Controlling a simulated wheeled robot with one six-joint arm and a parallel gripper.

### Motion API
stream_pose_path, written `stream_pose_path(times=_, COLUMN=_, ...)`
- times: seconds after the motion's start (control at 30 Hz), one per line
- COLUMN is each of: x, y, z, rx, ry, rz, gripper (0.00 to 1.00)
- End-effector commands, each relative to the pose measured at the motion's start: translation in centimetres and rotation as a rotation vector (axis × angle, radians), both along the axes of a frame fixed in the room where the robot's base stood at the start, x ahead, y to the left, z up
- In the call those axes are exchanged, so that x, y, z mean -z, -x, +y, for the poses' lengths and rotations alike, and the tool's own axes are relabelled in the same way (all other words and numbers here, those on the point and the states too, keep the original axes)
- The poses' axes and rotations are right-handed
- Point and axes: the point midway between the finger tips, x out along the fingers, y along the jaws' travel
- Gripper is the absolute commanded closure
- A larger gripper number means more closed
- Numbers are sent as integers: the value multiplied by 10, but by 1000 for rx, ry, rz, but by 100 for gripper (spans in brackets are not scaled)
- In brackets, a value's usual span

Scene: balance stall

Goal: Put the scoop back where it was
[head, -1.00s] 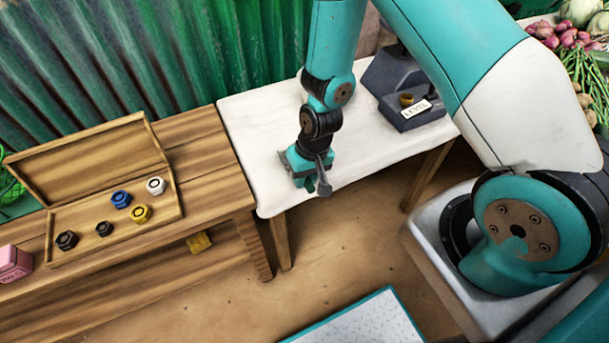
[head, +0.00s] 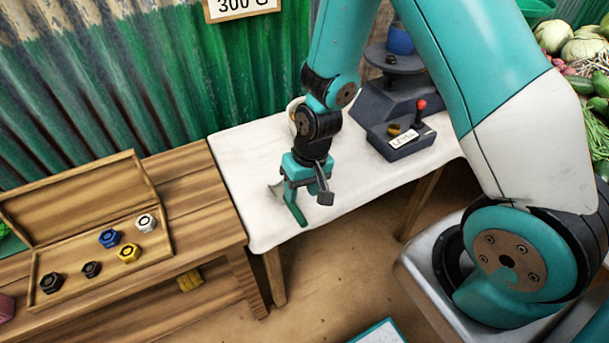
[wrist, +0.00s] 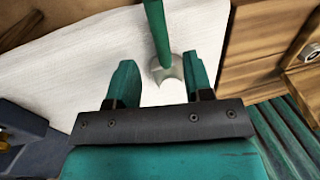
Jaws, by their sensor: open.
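The scoop lies on the white-topped table (head: 240,150), near its front edge. Its pale grey bowl (head: 276,191) and green handle (head: 296,214) show in the head view, partly hidden by my gripper. My gripper (head: 302,186) is open, just above the scoop. In the wrist view the scoop's handle (wrist: 156,30) runs away toward the top of the picture. Its bowl shows between and just beyond the two open fingertips of my gripper (wrist: 160,75). The fingers hold nothing. I cannot tell whether they touch the scoop.
A dark grey scale (head: 395,115) with a blue cup (head: 399,38) and a red-knobbed lever (head: 421,104) stands at the right. A round pale item (head: 293,108) is partly behind my arm. An open wooden box (head: 105,250) with several coloured nuts sits on the left bench (head: 210,195).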

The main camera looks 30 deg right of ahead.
Motion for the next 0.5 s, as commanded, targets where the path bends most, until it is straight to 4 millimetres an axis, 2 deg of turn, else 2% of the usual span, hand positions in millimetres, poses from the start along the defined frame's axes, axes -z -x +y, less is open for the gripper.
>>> stream_pose_path(times=0.1, x=-23, y=-1, z=-4, rx=1, ry=-1, rz=-4, gripper=53)
stream_pose_path(times=0.37, x=-54, y=1, z=-5, rx=-13, ry=-7, rz=-8, gripper=53)
stream_pose_path(times=0.47, x=-84, y=7, z=6, rx=-62, ry=-32, rz=-25, gripper=53)
stream_pose_path(times=0.5, x=-101, y=12, z=13, rx=-92, ry=-46, rz=-38, gripper=53)
